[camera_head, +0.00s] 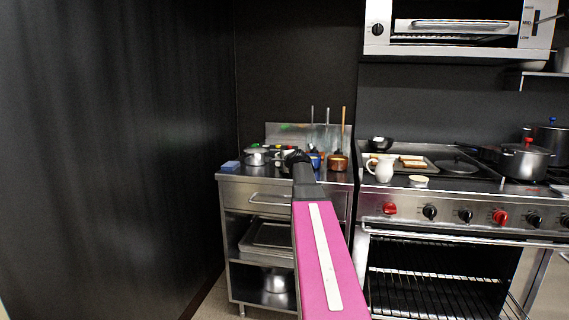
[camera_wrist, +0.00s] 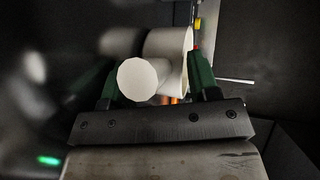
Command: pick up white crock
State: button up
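In the wrist view a white rounded thing (camera_wrist: 165,47), which looks like the white crock, lies between and beyond my green fingers. A pale round knob or end (camera_wrist: 138,80) stands out toward the camera. My gripper (camera_wrist: 155,80) has its fingers wide apart on either side of it; I cannot tell whether they touch it. In the head view my gripper (camera_head: 297,158) is over the left steel counter (camera_head: 240,172), and my pink arm hides part of that counter. I cannot make out the crock there.
A lidded steel pot (camera_head: 257,157) and a blue sponge (camera_head: 230,165) are left of my gripper. A copper pot (camera_head: 338,163) is close on its right. A white pitcher (camera_head: 384,170) and a small bowl (camera_head: 419,181) stand on the range. A dark wall (camera_head: 120,150) bounds the left.

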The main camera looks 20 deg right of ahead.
grip_shut()
